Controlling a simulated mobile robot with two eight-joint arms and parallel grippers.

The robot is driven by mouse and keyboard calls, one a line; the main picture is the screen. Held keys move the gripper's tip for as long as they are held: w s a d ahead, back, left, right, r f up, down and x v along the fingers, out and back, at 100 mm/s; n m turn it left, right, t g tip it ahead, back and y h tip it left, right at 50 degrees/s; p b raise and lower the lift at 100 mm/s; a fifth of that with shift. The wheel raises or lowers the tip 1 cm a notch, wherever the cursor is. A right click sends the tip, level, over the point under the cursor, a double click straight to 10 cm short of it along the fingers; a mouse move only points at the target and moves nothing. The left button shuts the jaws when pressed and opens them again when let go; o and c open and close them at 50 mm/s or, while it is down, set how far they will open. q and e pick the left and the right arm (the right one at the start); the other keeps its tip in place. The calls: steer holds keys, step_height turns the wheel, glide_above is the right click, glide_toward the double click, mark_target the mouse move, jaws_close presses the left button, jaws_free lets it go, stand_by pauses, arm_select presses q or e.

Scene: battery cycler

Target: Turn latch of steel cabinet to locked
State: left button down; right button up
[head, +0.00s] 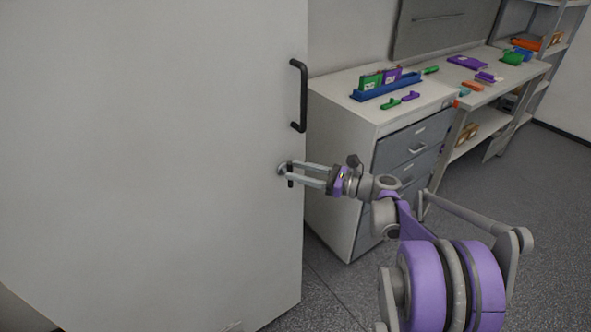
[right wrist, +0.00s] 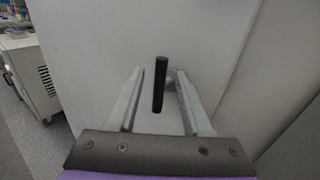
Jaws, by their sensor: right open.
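The steel cabinet (head: 150,150) shows as a large pale door filling the left of the head view, with a black bar handle (head: 303,95) near its right edge. Below the handle is the small black latch (head: 290,180) on a round metal base. In the right wrist view the latch (right wrist: 160,84) looks like a black bar standing nearly upright in the picture. My right gripper (head: 288,174) is at the latch, its two fingers open. In the wrist view the latch lies between the fingers (right wrist: 159,98), with a gap on both sides. My left gripper is not in view.
A drawer unit (head: 345,190) stands right of the cabinet, with a blue tray (head: 386,90) and small green and purple parts on top. A workbench (head: 515,70) and a shelf rack (head: 570,20) stand farther back. Grey floor (head: 550,220) is open at the right.

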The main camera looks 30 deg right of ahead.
steer(key=shift+w+a, duration=0.4)
steer(key=shift+w, duration=0.15)
jaws_close()
